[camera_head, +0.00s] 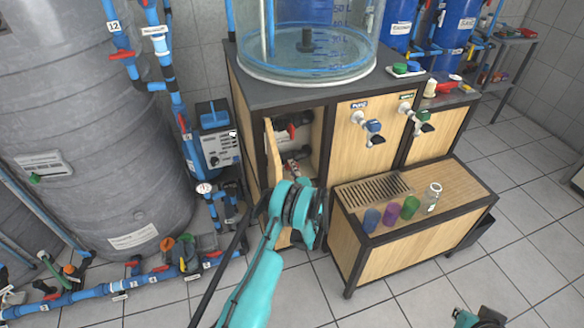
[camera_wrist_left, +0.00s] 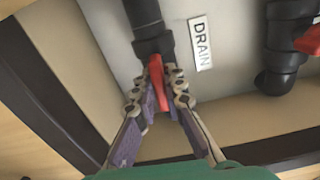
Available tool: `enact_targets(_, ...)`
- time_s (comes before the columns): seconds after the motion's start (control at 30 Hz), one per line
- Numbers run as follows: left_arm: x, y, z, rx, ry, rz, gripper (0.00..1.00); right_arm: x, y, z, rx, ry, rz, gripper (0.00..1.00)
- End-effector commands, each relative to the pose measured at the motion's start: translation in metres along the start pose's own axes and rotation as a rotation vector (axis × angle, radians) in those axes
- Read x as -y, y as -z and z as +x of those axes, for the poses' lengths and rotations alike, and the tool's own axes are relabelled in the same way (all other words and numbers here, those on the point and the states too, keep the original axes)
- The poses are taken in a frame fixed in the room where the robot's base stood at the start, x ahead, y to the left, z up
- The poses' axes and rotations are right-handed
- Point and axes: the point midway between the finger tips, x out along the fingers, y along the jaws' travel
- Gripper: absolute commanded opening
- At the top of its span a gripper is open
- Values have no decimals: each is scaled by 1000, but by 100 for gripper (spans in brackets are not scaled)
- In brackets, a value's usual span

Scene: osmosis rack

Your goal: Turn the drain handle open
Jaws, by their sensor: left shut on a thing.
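The drain handle (camera_wrist_left: 157,82) is a red lever on a dark grey pipe, beside a white label reading DRAIN (camera_wrist_left: 200,44) in the left wrist view. My left gripper (camera_wrist_left: 158,84) has a finger on each side of the handle and is shut on it. The handle lies roughly in line with the pipe there. In the head view my left gripper (camera_head: 292,168) reaches into the open cabinet (camera_head: 277,158) under the clear tank, and the handle is hidden or too small to tell. A teal piece of my other arm may show at the bottom right; the right gripper is not clear.
The open wooden door (camera_head: 273,152) stands left of my left gripper. Another red valve handle (camera_wrist_left: 309,40) is at the right in the wrist view. A low bench (camera_head: 452,187) with coloured cups stands to the right. Blue pipes run along the left.

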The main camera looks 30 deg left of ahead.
Motion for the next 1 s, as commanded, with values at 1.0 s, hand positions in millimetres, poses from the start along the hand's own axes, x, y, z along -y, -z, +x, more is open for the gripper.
enact_targets(1.0,23,-1,0,0,0,-92,32,0,0,0,0,0,0,0)
